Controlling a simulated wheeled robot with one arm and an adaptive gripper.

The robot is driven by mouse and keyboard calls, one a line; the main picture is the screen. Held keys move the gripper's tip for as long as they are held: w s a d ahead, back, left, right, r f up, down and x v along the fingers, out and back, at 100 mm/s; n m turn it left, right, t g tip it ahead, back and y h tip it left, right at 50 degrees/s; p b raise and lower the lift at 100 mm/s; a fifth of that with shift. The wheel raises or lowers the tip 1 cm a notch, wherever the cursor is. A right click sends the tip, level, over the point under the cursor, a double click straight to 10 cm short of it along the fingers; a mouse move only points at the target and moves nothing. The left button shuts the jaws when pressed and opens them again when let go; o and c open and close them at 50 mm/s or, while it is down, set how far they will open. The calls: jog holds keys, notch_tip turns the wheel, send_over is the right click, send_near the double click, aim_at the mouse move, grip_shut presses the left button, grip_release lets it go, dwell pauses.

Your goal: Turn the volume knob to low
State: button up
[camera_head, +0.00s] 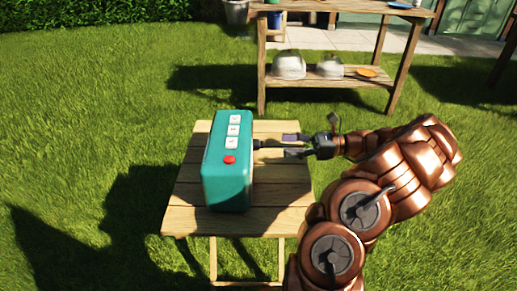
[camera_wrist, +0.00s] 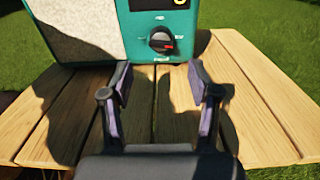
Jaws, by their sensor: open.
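A teal radio (camera_head: 228,172) stands upright on a small wooden table (camera_head: 285,192). The marks around the knob are too small to read. My gripper (camera_head: 285,146) is open and empty to the right of the radio. In the wrist view its two fingertips (camera_wrist: 160,75) lie just below and in front of the knob, apart from it.
A wooden bench (camera_head: 325,75) with two pale domed objects and an orange item on its lower shelf stands farther back. Bare tabletop (camera_wrist: 245,105) lies around my fingers. Grass surrounds the small table.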

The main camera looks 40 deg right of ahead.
aim_at(258, 145)
jog(key=shift+b+x, duration=1.5)
jog(key=shift+x, duration=2.4)
jog(key=shift+c, duration=0.3)
jog(key=c, duration=1.1)
jog(key=shift+r+n+p, duration=0.1)
jog(key=shift+n+p, duration=0.8)
jog(key=shift+n, duration=0.6)
jog(key=o, duration=1.2)
jog(key=shift+c, duration=0.2)
